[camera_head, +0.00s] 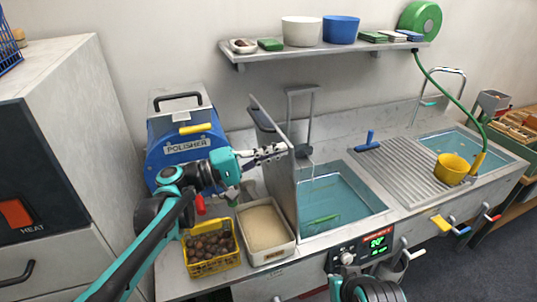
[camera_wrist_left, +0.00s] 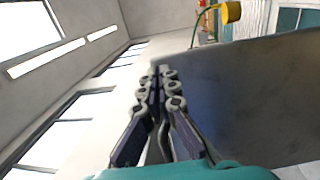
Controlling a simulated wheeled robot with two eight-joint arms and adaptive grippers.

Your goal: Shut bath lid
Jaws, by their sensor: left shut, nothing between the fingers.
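The bath (camera_head: 340,200) is a steel basin of blue water with a green item in it, and it is open. The lid also fills the right of the left wrist view (camera_wrist_left: 250,100). My left gripper (camera_head: 284,148) is shut and empty, at the lid's left face near the upper part; I cannot tell whether it touches. Its closed fingers show in the left wrist view (camera_wrist_left: 164,72). My right gripper is out of view.
The blue polisher (camera_head: 183,150) stands behind my left arm. A yellow crate of chestnuts (camera_head: 190,268) and a tray of pale grains (camera_head: 286,250) sit in front. A steel tap frame (camera_head: 313,105) rises behind the bath. The ribbed drainboard (camera_head: 405,165) lies to its right.

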